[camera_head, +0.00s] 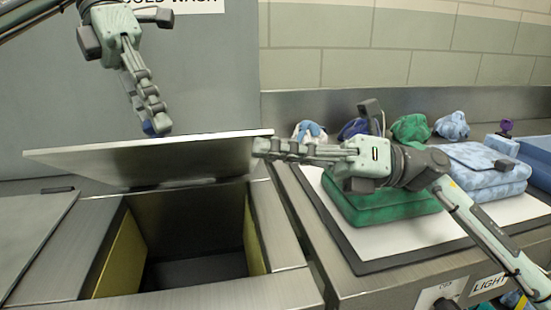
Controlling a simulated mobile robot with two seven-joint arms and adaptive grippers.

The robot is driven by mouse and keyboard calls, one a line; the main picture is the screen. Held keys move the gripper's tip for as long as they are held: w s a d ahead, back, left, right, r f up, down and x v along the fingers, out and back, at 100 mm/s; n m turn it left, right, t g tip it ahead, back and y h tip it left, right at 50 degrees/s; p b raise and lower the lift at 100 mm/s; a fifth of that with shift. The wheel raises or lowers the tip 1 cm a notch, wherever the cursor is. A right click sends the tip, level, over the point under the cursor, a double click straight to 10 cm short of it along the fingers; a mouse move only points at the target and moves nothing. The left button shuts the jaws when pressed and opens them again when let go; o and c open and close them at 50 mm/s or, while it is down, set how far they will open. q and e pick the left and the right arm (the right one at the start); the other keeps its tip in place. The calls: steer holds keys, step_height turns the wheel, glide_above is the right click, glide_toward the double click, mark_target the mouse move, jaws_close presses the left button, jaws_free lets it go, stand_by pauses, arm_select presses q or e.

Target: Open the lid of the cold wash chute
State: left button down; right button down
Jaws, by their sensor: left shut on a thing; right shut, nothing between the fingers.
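The cold wash chute's grey metal lid (165,160) is raised and tilted above the square chute opening (195,240), whose dark inside and yellow side walls show. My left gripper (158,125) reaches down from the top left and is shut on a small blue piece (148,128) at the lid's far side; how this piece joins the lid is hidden. My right gripper (260,147) comes from the right, shut and empty, its fingertips by the lid's right edge. I cannot tell whether they touch it. A partly cut-off wash label (180,5) is on the back panel.
Another closed metal cover (30,235) lies left of the opening. On the right counter, a white-topped mat (400,240) bears folded green cloth (385,207) and light blue cloth (490,180). Several cloth bundles stand behind. A LIGHT label (489,284) is on the counter front.

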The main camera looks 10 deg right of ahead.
arm_select(q)
steer(key=c, duration=1.1)
jaws_free()
steer(key=shift+s+f, duration=0.2)
arm_select(e)
steer(key=shift+w+d+r, duration=0.1)
steer(key=shift+w+r, duration=0.15)
steer(key=shift+r, duration=0.1)
arm_select(q)
steer(key=shift+w, duration=0.1)
